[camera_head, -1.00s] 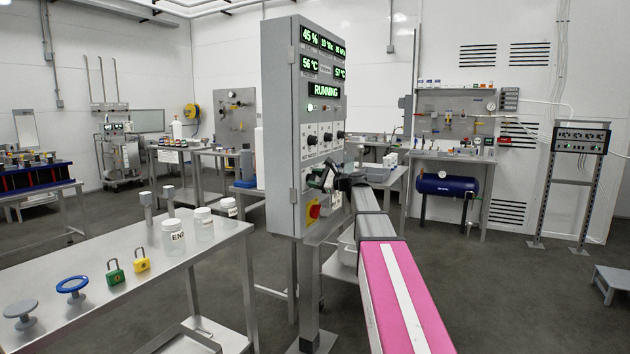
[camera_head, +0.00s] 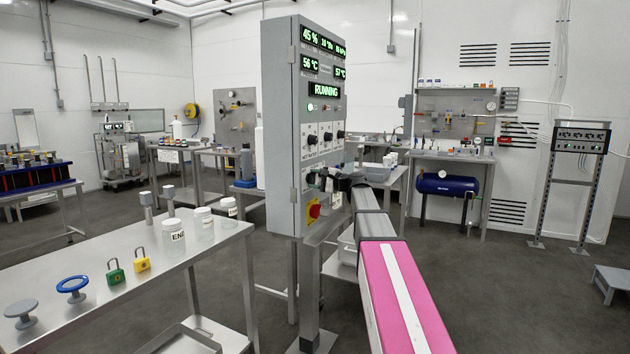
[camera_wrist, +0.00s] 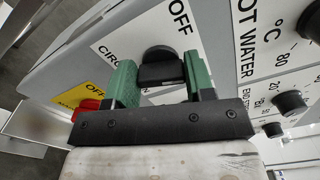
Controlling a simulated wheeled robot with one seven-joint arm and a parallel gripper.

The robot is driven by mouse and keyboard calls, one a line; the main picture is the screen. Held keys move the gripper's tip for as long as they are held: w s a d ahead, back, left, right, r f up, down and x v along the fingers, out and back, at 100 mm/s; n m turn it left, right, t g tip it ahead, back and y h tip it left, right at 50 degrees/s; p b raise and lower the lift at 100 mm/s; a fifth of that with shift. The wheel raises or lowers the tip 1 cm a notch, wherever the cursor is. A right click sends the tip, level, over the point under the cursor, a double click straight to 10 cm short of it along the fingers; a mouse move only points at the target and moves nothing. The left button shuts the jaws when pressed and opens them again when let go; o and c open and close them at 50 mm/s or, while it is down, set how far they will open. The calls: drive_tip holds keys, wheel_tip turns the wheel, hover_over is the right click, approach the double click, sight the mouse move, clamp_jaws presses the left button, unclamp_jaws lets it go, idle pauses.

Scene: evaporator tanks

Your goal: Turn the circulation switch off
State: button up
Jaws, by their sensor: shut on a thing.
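The control panel (camera_head: 281,125) is a grey upright cabinet; its display reads RUNNING. The circulation switch (camera_wrist: 160,68) is a black knob on a white plate marked OFF and CIRC, the rest of the word hidden. In the wrist view my gripper (camera_wrist: 155,80) has its green fingers on either side of this knob, shut on it. In the head view my gripper (camera_head: 322,180) is at the lower front of the panel, and my arm hides part of it. The exact way the knob points is hard to tell.
A red knob on a yellow plate (camera_wrist: 82,96) sits close beside the switch, also seen low on the panel in the head view (camera_head: 314,211). A hot water dial (camera_wrist: 306,25) is on the other side. A steel table (camera_head: 110,285) with jars and padlocks stands left.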

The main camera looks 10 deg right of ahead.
drive_tip(key=n, duration=1.2)
drive_tip(key=shift+f, duration=0.35)
drive_tip(key=shift+n, duration=0.3)
drive_tip(key=o, duration=0.9)
drive_tip(key=shift+d, duration=0.1)
drive_tip(key=v, duration=1)
drive_tip(key=shift+s+d, duration=0.2)
drive_tip(key=shift+d, duration=0.1)
